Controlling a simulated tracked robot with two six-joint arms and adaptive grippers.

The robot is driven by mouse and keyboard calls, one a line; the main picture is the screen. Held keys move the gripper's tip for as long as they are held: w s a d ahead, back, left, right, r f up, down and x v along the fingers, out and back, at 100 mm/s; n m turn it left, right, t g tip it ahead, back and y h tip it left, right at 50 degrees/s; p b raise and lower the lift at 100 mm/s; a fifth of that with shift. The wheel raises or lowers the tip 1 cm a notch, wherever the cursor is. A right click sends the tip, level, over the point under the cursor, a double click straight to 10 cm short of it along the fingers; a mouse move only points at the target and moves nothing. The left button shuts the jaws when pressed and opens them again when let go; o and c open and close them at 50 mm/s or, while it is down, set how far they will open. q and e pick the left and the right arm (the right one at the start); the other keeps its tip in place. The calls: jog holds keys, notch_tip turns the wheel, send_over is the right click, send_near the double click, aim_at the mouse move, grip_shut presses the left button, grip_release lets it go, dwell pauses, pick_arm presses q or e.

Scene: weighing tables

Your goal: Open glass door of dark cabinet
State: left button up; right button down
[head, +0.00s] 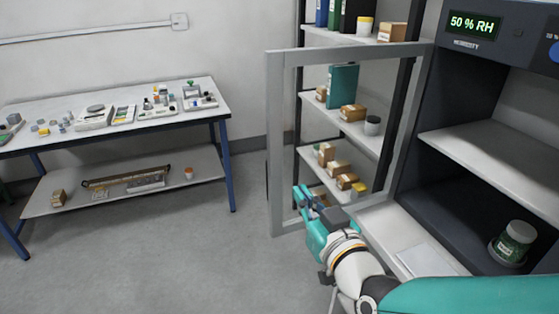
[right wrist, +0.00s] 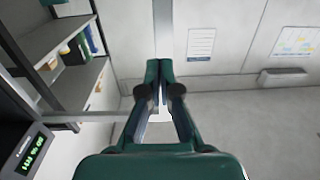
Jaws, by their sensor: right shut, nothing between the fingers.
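The dark cabinet (head: 425,165) stands at the right of the head view, its front open to view. Its glass door (head: 277,140) has a grey frame and stands swung well out to the left, with the shelf rack visible through the glass. My right gripper (head: 304,196) is at the lower part of the door, near its free edge. In the right wrist view the right gripper (right wrist: 159,66) is shut and empty, with a grey door-frame bar (right wrist: 163,30) just past its fingertips. Whether they touch cannot be told. My left gripper is out of view.
A green-labelled jar (head: 512,243) stands inside the cabinet on its dark floor, below a bare shelf (head: 490,155). A rack with boxes and binders (head: 340,118) stands behind the door. A table (head: 170,118) with weighing things is at the left. The floor (head: 180,250) between is clear.

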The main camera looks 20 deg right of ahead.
aim_at(279, 165)
jog(key=w+p, duration=0.1)
jog(key=w, duration=0.2)
jog(key=w+p, duration=0.4)
jog(key=w, duration=0.1)
jog(key=shift+w+a, duration=0.25)
jog(key=shift+w, duration=0.05)
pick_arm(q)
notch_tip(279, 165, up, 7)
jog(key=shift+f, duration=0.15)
